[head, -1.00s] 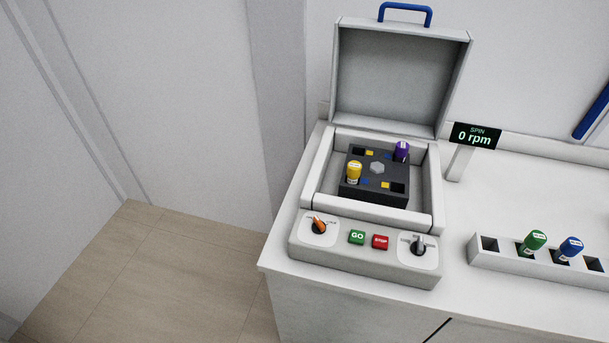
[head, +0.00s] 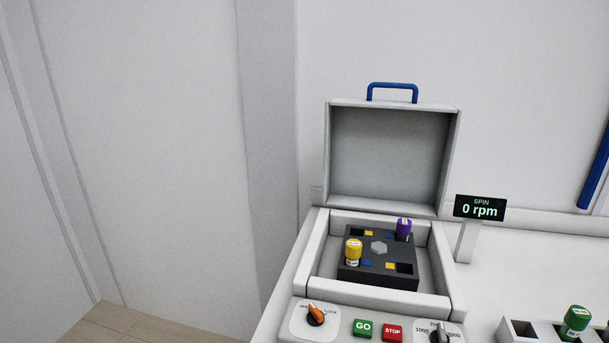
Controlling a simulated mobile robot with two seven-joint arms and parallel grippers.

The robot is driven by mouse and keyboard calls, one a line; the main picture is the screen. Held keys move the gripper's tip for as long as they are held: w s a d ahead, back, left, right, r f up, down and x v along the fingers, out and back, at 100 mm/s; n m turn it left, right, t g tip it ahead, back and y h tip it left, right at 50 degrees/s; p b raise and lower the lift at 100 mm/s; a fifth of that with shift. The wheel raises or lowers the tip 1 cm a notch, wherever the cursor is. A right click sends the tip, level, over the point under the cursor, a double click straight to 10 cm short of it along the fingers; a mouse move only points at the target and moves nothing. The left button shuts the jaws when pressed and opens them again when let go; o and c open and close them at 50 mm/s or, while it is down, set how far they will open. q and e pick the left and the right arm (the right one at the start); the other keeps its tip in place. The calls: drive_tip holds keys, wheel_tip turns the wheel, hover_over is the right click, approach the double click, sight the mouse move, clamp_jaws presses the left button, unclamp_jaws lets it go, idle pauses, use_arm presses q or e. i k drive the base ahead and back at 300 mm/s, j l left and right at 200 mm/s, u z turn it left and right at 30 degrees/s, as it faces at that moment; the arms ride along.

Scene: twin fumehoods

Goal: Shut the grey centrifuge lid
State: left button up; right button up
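The grey centrifuge lid (head: 391,155) stands open and upright at the back of the centrifuge (head: 433,300), with a blue handle (head: 392,88) on its top edge. Inside the open bowl is a dark rotor block (head: 377,272). It holds a yellow-capped tube (head: 353,252) at its left and a purple-capped tube (head: 404,229) at its back right. On the front panel are an orange knob (head: 316,316), a green GO button (head: 364,328), a red STOP button (head: 392,332) and a grey knob (head: 440,333). Neither of my grippers shows.
A display (head: 480,208) reading 0 rpm stands on a post right of the centrifuge. A white rack (head: 516,328) with a green-capped tube (head: 575,322) is at the lower right. A blue bar (head: 597,172) is at the right edge. The space above and left of the lid is clear.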

sight(394, 157)
drive_tip(key=i+j, duration=0.1)
drive_tip(key=j, duration=0.3)
drive_tip(key=i+j, duration=0.15)
drive_tip(key=j, duration=0.25)
drive_tip(key=i+j, duration=0.1)
drive_tip(key=j, duration=0.3)
drive_tip(key=u, duration=0.05)
